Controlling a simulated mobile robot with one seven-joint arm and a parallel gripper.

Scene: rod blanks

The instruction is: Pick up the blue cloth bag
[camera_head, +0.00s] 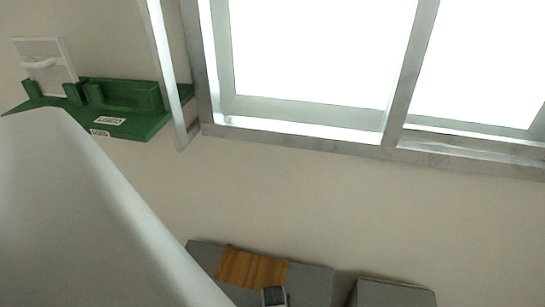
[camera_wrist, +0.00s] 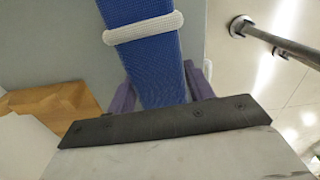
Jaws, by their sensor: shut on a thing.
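The blue cloth bag (camera_wrist: 150,62) shows in the wrist view as a long blue woven shape with a white band (camera_wrist: 143,27) around it. It runs from the top edge down between the purple fingers of my gripper (camera_wrist: 163,90). The gripper is shut on it. The bag's upper end is cut off by the frame and its lower end is hidden behind the dark gripper edge. I cannot make out the bag or the gripper in the head view.
The wrist view shows a grey surface (camera_wrist: 60,45), a wooden patch (camera_wrist: 50,112) and a metal rail (camera_wrist: 280,40). The head view shows a green shelf (camera_head: 135,125), a bright window (camera_head: 320,50) and grey boxes (camera_head: 395,293) along the bottom.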

